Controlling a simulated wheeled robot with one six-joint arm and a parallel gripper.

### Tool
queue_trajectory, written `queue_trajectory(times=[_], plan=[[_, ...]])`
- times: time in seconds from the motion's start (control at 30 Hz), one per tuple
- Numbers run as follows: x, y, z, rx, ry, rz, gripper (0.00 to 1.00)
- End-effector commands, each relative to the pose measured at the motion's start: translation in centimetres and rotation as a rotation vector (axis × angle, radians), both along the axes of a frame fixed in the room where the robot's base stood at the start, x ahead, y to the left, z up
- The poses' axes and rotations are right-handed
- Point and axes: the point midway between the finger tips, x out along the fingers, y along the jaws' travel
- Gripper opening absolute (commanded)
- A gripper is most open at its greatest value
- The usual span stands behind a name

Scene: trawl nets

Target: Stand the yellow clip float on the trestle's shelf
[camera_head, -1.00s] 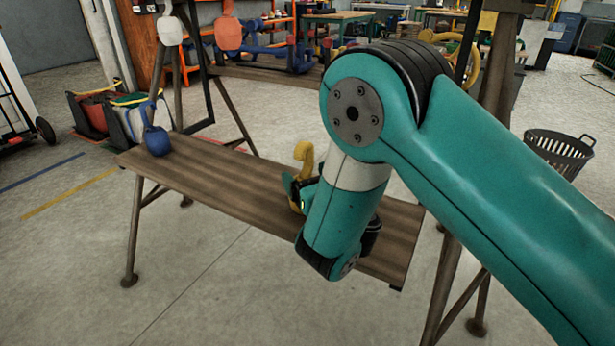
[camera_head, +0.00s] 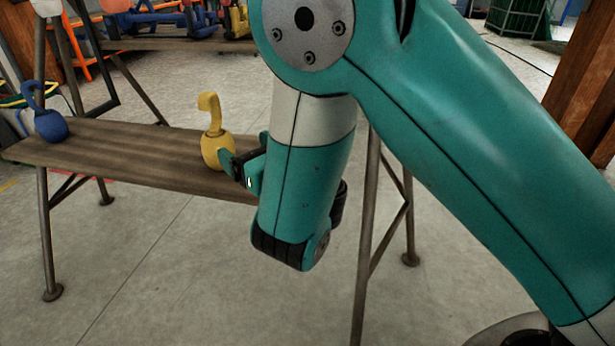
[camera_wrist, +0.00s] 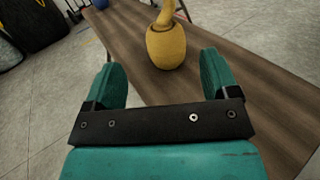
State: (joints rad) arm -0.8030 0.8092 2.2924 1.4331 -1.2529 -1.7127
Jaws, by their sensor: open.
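The yellow clip float (camera_head: 217,150) stands upright on the trestle's wooden shelf (camera_head: 130,155), its hook at the top. In the wrist view the float (camera_wrist: 166,46) is ahead of my gripper (camera_wrist: 163,78), beyond the fingertips and roughly between their lines. The jaws are open and empty, with bare shelf (camera_wrist: 225,62) showing between and past them. In the head view my gripper (camera_head: 243,160) is just right of the float, and my arm hides the shelf's right end.
A blue clip float (camera_head: 50,122) stands at the shelf's left end; part of it shows at the top of the wrist view (camera_wrist: 100,4). Trestle legs (camera_head: 362,240) rise right of my wrist. The shelf between the two floats is clear.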

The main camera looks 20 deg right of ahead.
Motion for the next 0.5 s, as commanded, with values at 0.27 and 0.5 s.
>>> queue_trajectory(times=[0.27, 0.5], plan=[[2.4, -8.1, 2.1, 0.514, 0.263, -0.352, 0.81], [-3.8, -16.1, -0.2, 1.592, 0.883, -1.033, 0.81]])
